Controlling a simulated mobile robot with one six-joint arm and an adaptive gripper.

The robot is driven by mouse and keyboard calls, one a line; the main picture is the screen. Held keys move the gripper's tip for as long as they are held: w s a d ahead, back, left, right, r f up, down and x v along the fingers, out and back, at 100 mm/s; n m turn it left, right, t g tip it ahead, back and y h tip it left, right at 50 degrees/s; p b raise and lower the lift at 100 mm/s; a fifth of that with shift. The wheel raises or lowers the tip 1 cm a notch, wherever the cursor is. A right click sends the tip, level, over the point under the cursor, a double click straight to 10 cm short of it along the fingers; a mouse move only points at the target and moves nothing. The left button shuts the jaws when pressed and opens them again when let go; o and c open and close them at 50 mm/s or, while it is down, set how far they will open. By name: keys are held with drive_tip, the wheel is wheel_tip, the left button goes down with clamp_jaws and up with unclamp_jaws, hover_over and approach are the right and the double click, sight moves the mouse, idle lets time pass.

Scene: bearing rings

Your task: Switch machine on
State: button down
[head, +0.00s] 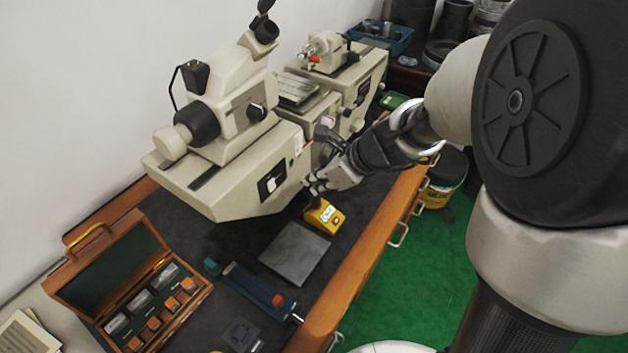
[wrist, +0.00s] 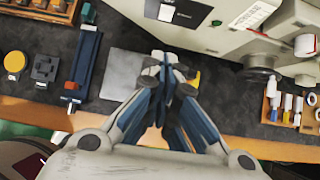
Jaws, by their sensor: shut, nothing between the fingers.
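The machine (head: 240,195) is a long beige measuring instrument on the dark bench top. A black panel with a white part (head: 271,183) is on its front face, and it also shows in the wrist view (wrist: 185,10). My gripper (head: 313,187) is shut and empty, just right of that panel and close to the machine's front. In the wrist view my gripper (wrist: 166,65) has its fingertips together over the bench, apart from the panel. A yellow box (head: 326,215) with a light face sits just below my gripper; the fingers partly hide it in the wrist view (wrist: 196,79).
A grey plate (head: 295,252) lies on the bench before the machine. A blue bar tool (head: 255,288) and an open wooden case (head: 148,333) of blocks are to the left. Small bottles (wrist: 288,104) stand at the right. The bench's wooden edge (head: 352,268) borders green floor.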

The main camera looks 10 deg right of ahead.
sight(271, 185)
drive_tip(key=shift+s+d+f, duration=0.2)
drive_tip(key=shift+d+f, duration=0.05)
drive_tip(key=shift+f, duration=0.4)
drive_tip(key=shift+a+f, duration=0.1)
drive_tip(key=w+a+r+b+x, duration=0.1)
drive_tip(key=b+x, duration=0.3)
drive_tip(key=x, duration=0.8)
drive_tip(key=shift+w+a, duration=0.45)
drive_tip(key=shift+r, duration=0.1)
